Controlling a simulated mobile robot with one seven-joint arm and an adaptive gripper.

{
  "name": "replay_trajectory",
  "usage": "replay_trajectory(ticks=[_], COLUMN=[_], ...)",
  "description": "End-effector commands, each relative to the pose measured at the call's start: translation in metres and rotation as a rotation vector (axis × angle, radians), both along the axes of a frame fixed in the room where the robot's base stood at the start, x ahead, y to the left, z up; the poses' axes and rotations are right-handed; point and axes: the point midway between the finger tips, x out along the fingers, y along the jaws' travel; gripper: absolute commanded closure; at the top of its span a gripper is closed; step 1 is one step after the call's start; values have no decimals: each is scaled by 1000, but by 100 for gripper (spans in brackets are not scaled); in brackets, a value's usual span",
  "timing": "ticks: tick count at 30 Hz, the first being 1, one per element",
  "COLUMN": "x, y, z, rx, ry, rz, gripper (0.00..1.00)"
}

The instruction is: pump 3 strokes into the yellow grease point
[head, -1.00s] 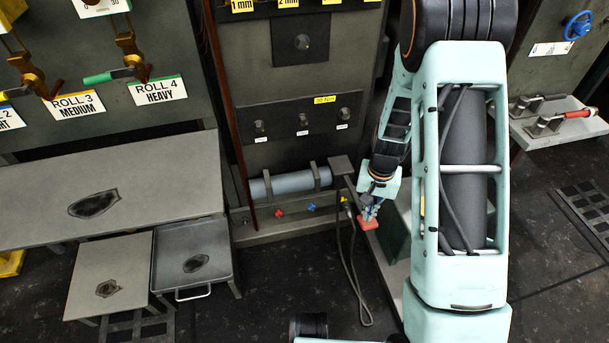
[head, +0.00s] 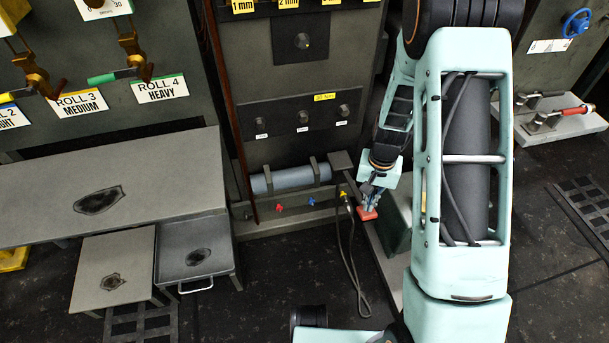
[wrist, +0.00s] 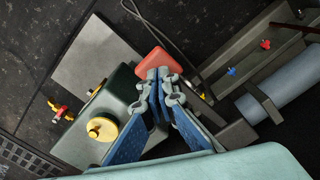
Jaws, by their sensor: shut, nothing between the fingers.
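The yellow grease point (head: 345,197) is at the right end of a row on the low ledge in the head view, beside the red point (head: 278,208) and the blue point (head: 312,203). A dark hose (head: 352,262) loops from the floor up to the yellow point; the exact joint is too small to tell. The dark green grease pump (wrist: 128,95) has a red handle pad (wrist: 152,61), also seen in the head view (head: 368,216). My gripper (wrist: 155,72) is shut and empty, its fingertips at the near edge of the pad. Contact cannot be told.
A grey-blue cylinder (head: 290,179) lies in brackets above the grease points. The pump stands on a grey plate (wrist: 100,60). A valve with red and yellow parts (wrist: 62,112) is left of the pump in the wrist view. Floor in front of the ledge is mostly clear.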

Motion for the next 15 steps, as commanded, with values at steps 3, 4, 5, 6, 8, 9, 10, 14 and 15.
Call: replay_trajectory(ticks=[3, 4, 5, 6, 8, 9, 10, 14, 15], x=[0, 0, 0, 0, 0, 0, 0, 0, 0], y=[0, 0, 0, 0, 0, 0, 0, 0, 0], z=[-10, -12, -14, -16, -20, -22, -24, -32, -34], rx=[0, 0, 0, 0, 0, 0, 0, 0, 0], ry=[0, 1, 0, 0, 0, 0, 0, -1, -1], rz=[0, 0, 0, 0, 0, 0, 0, 0, 0], gripper=[100, 100, 100, 100, 100, 100, 100, 100, 100])
